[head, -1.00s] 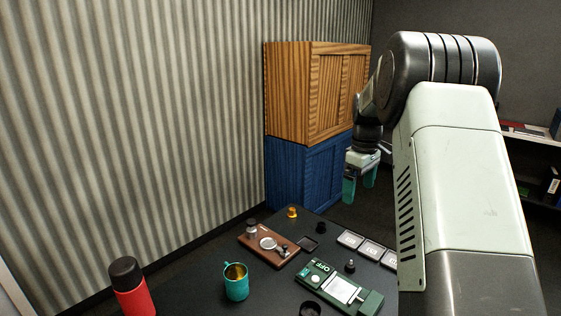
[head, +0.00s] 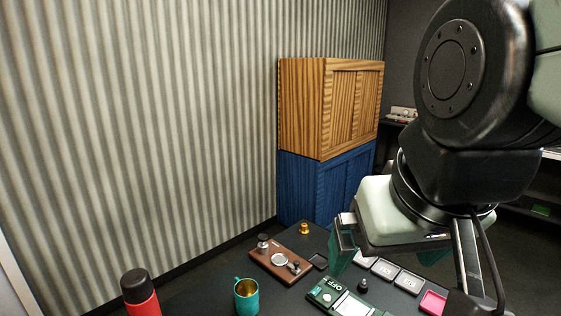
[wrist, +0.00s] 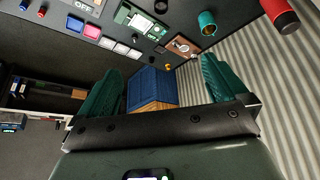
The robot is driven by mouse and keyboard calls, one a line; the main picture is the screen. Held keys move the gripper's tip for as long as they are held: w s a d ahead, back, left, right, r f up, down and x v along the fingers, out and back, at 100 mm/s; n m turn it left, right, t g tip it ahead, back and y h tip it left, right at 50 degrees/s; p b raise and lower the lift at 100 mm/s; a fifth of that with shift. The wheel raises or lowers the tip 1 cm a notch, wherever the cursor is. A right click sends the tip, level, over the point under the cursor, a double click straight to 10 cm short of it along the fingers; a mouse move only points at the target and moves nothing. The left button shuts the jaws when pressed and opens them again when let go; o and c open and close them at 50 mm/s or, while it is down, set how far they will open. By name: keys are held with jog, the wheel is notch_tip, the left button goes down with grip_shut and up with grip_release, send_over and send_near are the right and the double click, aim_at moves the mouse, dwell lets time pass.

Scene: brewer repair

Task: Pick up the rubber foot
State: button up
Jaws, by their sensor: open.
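A small black round piece (wrist: 159,49) lies on the dark table in the wrist view, near a dark square tray; it looks like the rubber foot, but it is too small to be sure. In the head view it is hidden behind my gripper (head: 388,256). My gripper is open and empty, above the far part of the table. In the wrist view its two teal fingers (wrist: 160,70) are spread wide, with nothing between them but the distant cabinet. The black piece is beyond the fingertips and apart from them.
On the table (head: 215,298) are a brown board with metal parts (head: 283,263), a gold piece (head: 304,229), a green OFF panel (head: 328,294), a black knob (head: 363,285), tiles (head: 408,281), a teal mug (head: 246,295) and a red bottle (head: 141,293). A cabinet (head: 320,185) stands behind.

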jog(key=shift+s+a+f, duration=0.1)
jog(key=shift+s+f, duration=0.25)
jog(key=shift+s, duration=0.35)
jog(key=c, duration=1.1)
